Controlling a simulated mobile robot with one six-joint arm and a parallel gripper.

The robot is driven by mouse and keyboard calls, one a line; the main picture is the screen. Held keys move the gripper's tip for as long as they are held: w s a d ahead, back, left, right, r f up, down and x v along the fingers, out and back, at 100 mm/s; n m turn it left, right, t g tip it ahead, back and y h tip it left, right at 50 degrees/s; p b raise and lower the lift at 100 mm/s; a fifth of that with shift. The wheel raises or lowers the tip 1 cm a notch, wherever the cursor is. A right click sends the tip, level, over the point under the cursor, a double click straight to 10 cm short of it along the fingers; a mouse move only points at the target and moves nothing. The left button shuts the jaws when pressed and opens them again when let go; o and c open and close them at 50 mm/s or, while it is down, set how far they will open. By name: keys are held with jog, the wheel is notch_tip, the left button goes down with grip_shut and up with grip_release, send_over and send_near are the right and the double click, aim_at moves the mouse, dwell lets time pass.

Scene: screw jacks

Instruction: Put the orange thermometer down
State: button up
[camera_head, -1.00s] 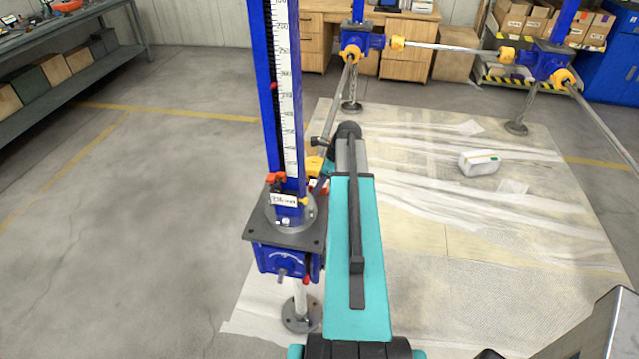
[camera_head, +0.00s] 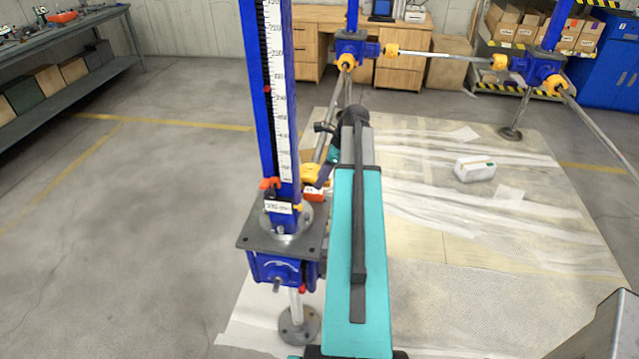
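I cannot make out the orange thermometer with certainty. A small orange-red and white piece (camera_head: 314,195) shows between the blue screw jack (camera_head: 283,150) and my teal arm link; most of it is covered, and I cannot tell whether it is the thermometer. The jack stands upright with a white scale and a dark square plate (camera_head: 283,242) at its foot. My arm reaches forward just right of the jack and bends down beyond it. My gripper's fingers are hidden behind the jack and my arm, so their hold does not show.
A yellow-orange coupling (camera_head: 311,173) and a shaft lie behind the near jack. More blue jacks (camera_head: 350,48) joined by shafts stand at the back.

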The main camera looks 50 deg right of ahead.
jog(key=shift+b+v, duration=0.55)
jog(key=shift+v, duration=1.85)
